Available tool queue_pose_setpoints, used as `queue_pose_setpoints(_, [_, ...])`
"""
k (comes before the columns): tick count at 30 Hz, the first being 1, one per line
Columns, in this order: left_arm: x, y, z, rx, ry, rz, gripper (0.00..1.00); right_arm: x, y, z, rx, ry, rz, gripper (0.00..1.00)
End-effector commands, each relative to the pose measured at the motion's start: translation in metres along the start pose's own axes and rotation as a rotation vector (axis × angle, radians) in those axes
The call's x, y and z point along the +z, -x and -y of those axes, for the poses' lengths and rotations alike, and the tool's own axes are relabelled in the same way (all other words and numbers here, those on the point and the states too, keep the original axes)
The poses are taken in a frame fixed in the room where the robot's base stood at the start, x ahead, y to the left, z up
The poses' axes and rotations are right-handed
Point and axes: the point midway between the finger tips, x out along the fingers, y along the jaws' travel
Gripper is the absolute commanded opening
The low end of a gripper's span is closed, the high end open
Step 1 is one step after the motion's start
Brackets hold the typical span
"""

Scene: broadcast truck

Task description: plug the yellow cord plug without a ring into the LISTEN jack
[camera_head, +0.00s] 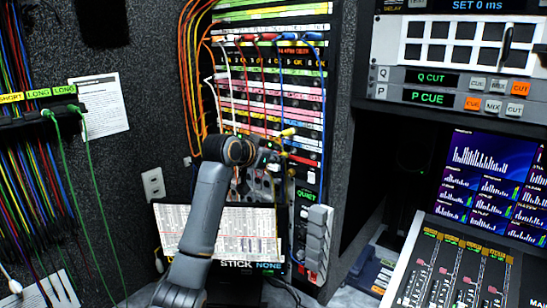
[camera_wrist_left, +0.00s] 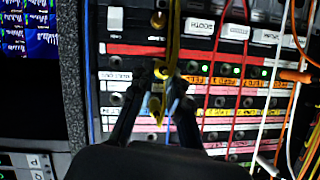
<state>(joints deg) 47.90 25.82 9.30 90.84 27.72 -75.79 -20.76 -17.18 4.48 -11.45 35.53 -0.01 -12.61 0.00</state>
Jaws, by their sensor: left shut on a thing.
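My left gripper (camera_head: 276,158) is in front of the lower part of the patch bay. In the left wrist view its two dark fingers (camera_wrist_left: 158,92) are shut on a yellow cord plug (camera_wrist_left: 155,106), which sits low between the fingertips. A yellow cord (camera_wrist_left: 173,45) runs up from there. I cannot tell whether the held plug has a ring. No LISTEN label is readable; the fingers hide part of the jack rows. My right gripper is not in view.
The patch bay (camera_head: 268,80) has rows of coloured label strips, with orange, white, red and blue cords hanging across it. A grey handset (camera_head: 315,240) is at the lower right. Green cords (camera_head: 85,160) hang at left.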

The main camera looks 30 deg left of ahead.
Motion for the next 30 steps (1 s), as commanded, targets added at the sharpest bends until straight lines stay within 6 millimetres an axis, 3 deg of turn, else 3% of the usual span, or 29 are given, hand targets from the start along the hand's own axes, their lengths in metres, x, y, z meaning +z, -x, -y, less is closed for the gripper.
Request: queue_pose_setpoints(30, [-0.012,-0.023,0.0,0.0,0.0,-0.001,0.0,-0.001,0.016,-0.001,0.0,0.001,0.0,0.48])
